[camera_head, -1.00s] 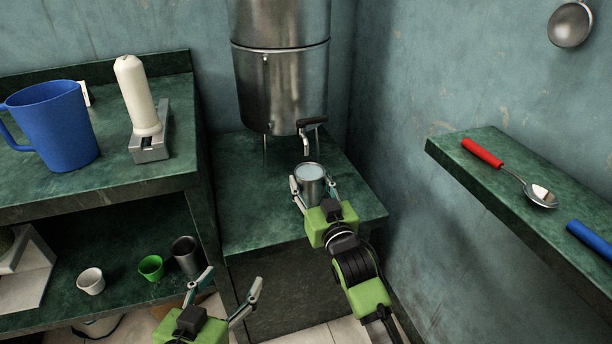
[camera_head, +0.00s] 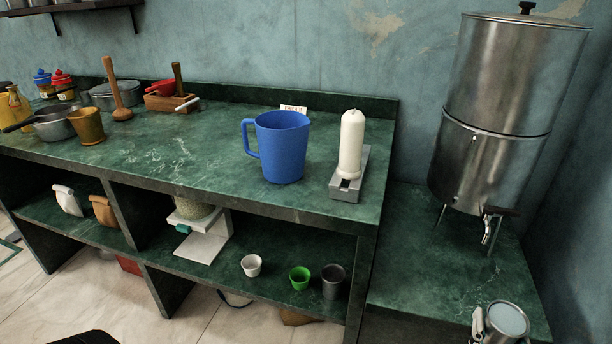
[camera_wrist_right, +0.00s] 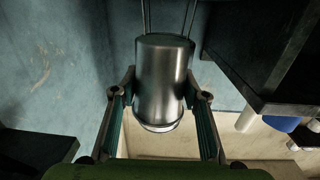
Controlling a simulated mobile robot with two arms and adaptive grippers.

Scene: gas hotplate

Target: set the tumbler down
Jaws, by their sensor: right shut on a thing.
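The metal tumbler (camera_head: 507,322) is at the bottom right of the head view, in front of the dispenser, with a pale surface inside its rim. It looks upright there. My right gripper (camera_wrist_right: 160,90) is shut on the tumbler, with one finger on each side of its wall in the right wrist view. In the head view the lower part of the tumbler and most of this gripper are cut off by the frame edge. I cannot tell whether the tumbler's base touches a surface. My left gripper is not in view.
A steel dispenser (camera_head: 487,165) with a tap stands on the low green stand (camera_head: 400,262). The green counter (camera_head: 215,160) holds a blue jug (camera_head: 281,147) and a white candle-like piece (camera_head: 351,145). Small cups, including a green one (camera_head: 300,277), stand on the lower shelf. The counter's middle is free.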

